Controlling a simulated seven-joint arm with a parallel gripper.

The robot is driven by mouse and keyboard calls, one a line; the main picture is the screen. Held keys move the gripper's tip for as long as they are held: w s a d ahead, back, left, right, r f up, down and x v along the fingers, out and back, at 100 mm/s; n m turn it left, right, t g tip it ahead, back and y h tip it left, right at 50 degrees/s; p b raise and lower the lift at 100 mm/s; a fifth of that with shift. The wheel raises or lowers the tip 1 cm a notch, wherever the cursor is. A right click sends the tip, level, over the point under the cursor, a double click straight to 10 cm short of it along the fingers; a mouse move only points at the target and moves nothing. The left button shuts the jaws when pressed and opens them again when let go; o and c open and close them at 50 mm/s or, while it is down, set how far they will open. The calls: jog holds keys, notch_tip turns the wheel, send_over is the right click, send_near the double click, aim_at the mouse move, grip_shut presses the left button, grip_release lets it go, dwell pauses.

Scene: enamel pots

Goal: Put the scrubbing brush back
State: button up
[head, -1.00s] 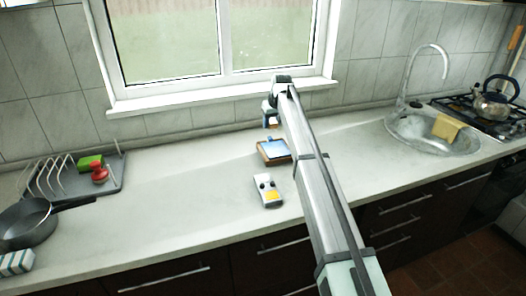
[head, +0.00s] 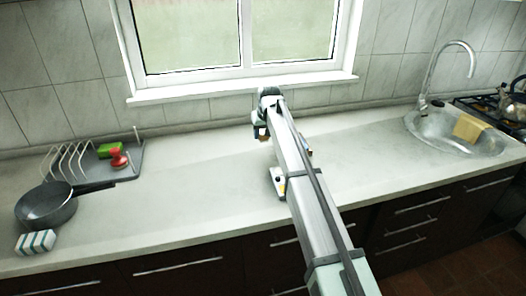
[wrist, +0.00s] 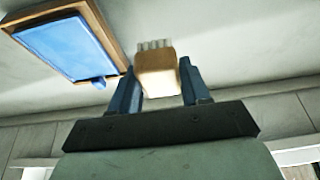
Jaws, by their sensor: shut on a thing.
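The scrubbing brush, a light wooden block with pale bristles, is between my gripper's two dark blue fingers in the wrist view (wrist: 157,75). My gripper (wrist: 155,85) is shut on it. In the head view my gripper (head: 261,131) is over the back of the counter, below the window, and only a small brown bit of the brush (head: 263,139) shows. A grey dish rack tray (head: 95,176) stands at the left.
A dark pan (head: 47,208) and a striped block (head: 36,242) are at the front left. A wood-framed blue board (wrist: 62,45) and a white box (head: 277,183) are partly behind my arm in the head view. Counter between rack and gripper is clear. The sink (head: 430,130) is right.

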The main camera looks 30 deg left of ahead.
aim_at(265, 138)
jog(key=shift+f, duration=3.8)
jog(key=shift+f, duration=0.1)
jog(key=o, duration=1)
jog(key=v, duration=1.2)
